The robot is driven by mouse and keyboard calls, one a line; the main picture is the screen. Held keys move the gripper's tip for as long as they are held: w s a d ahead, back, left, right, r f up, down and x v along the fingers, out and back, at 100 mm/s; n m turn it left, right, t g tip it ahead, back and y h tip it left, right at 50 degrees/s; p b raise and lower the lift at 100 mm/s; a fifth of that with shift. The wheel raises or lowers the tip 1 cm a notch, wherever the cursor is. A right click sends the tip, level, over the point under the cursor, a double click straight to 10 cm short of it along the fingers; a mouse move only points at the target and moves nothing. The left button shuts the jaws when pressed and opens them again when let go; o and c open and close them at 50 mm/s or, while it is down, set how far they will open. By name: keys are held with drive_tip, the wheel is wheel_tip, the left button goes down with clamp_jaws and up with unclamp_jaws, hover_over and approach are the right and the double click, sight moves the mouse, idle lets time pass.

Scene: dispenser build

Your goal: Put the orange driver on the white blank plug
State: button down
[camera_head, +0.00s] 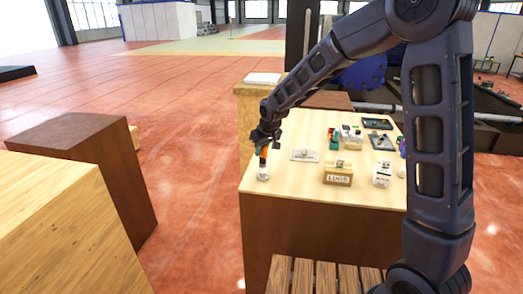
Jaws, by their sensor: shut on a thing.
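My gripper (264,142) points down over the left front part of the light wooden table (300,188). It is shut on the orange driver (263,154), which stands about upright below it. A small white round thing (263,177), which looks like the white blank plug, is at the table's left edge directly under the driver. The driver's lower end is at or just above it; I cannot tell whether they touch. The fingers hide the top of the driver.
A box marked LUGS (338,178), a white box (382,180) and a flat light plate (304,155) stand to the right. Dark trays (377,123) and small coloured parts (334,140) lie farther back. My arm hides the table's right side.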

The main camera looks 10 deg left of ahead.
drive_tip(key=c, duration=1.3)
unclamp_jaws()
drive_tip(key=shift+f, duration=0.15)
drive_tip(key=shift+c, duration=0.2)
drive_tip(key=v, duration=1.2)
drive_tip(key=shift+r, duration=0.2)
drive_tip(key=shift+w, duration=0.1)
drive_tip(key=s+d+r+m+t+h, duration=0.1)
drive_tip(key=s+d+r+m, duration=0.15)
drive_tip(key=d, duration=1.05)
drive_tip(key=s+d+r+m+h, duration=0.15)
drive_tip(key=d+r, duration=0.25)
drive_tip(key=d, duration=0.9)
drive_tip(key=s+d+f+m, duration=0.2)
drive_tip(key=s+d+m, duration=0.3)
drive_tip(key=s+d, duration=0.9)
drive_tip(key=shift+s+d+f+h, duration=0.2)
drive_tip(key=shift+s+d+h, duration=0.15)
drive_tip(key=shift+d, duration=0.85)
